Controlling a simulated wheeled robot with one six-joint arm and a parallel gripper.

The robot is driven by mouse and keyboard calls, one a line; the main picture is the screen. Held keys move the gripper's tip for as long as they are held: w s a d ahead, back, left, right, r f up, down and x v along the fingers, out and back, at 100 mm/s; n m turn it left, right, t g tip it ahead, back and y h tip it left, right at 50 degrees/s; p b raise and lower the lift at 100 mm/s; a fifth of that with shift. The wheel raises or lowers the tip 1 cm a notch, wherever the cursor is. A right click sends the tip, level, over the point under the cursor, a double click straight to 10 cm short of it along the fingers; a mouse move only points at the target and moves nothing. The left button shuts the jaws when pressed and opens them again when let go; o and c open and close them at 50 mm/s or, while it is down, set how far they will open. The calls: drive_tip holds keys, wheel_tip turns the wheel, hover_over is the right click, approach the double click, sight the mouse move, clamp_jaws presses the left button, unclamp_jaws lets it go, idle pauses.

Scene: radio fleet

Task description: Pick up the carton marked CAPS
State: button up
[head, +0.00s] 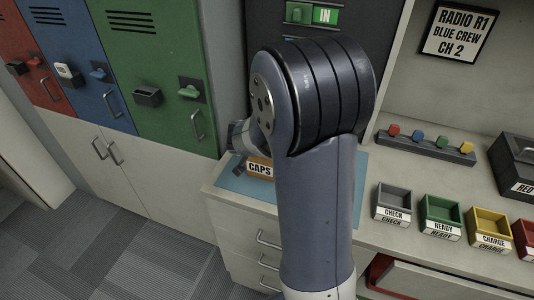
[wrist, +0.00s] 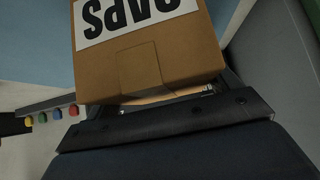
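The brown carton marked CAPS (head: 260,169) is at the blue mat (head: 232,182) on the counter, partly hidden behind my arm. In the wrist view the carton (wrist: 150,58) fills the upper middle, its white label upside down. My gripper (wrist: 166,98) is right at the carton, with dark finger parts showing by its two near corners. The fingertips are hidden by the carton, so I cannot tell whether they press on it or stand apart. I cannot tell whether the carton rests on the mat or is slightly raised.
Grey, green, yellow and red trays (head: 441,218) line the counter at right. Behind them is a bar with coloured knobs (head: 425,146) and a dark case (head: 515,160). Red, blue and green lockers (head: 150,60) stand at left. Open floor (head: 110,240) lies at lower left.

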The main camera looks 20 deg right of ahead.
drive_tip(key=c, duration=0.7)
drive_tip(key=shift+r, duration=0.1)
drive_tip(key=shift+s+a+r+b, duration=0.15)
drive_tip(key=shift+r+b, duration=0.15)
drive_tip(key=shift+b, duration=0.15)
wheel_tip(320, 180, up, 6)
drive_tip(key=shift+r, duration=0.2)
drive_tip(key=s+a+b, duration=0.6)
drive_tip(key=s+a, duration=0.7)
drive_tip(key=a, duration=0.1)
drive_tip(key=shift+s, duration=0.4)
